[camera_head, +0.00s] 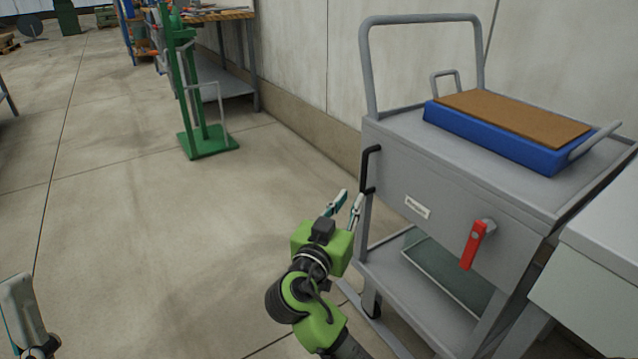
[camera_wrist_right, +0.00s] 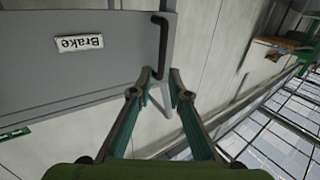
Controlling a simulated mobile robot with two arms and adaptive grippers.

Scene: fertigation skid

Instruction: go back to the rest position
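My right gripper (camera_head: 349,198) is open and empty in front of the left edge of a grey cart (camera_head: 400,190). Its fingertips (camera_wrist_right: 161,74) are a little apart in the right wrist view. A black handle (camera_head: 369,170) on the cart's edge is just beyond them; the handle (camera_wrist_right: 160,48) also shows there, lined up with the gap, with nothing gripped. Part of my left gripper (camera_head: 28,312) shows at the lower left edge of the head view, cut off by the frame; its opening cannot be made out.
The cart carries a blue tray (camera_head: 490,138) with a brown board, a red lever (camera_head: 475,245) and a label reading Brake (camera_wrist_right: 79,44). A pale cabinet (camera_head: 600,280) stands at the right. A green stand (camera_head: 205,145) is further back. The floor (camera_head: 150,240) at left is clear.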

